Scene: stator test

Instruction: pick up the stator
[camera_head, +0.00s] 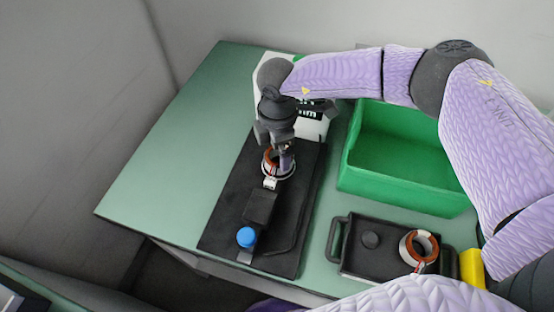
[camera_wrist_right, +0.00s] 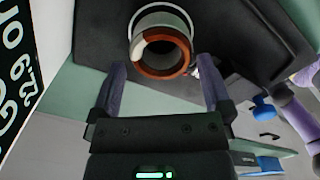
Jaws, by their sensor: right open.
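A stator (camera_head: 268,164), a ring with copper-orange windings and a white part, sits in a round holder on the black test fixture (camera_head: 226,215). In the right wrist view the stator (camera_wrist_right: 164,58) shows as an open ring just beyond the fingertips. My right gripper (camera_head: 282,157) points down over this stator and partly hides it. In the right wrist view the gripper (camera_wrist_right: 163,82) has its two purple fingers apart with nothing held. A second stator (camera_head: 419,247) lies on a black tray (camera_head: 376,262) at the lower right. My left gripper is not in view.
A green bin (camera_head: 400,190) stands right of the fixture. A white box with a dark display (camera_head: 312,128) stands behind it. A blue button (camera_head: 246,237) is at the fixture's front, and a yellow object (camera_head: 471,268) is beside the tray. The green table (camera_head: 180,165) is clear on the left.

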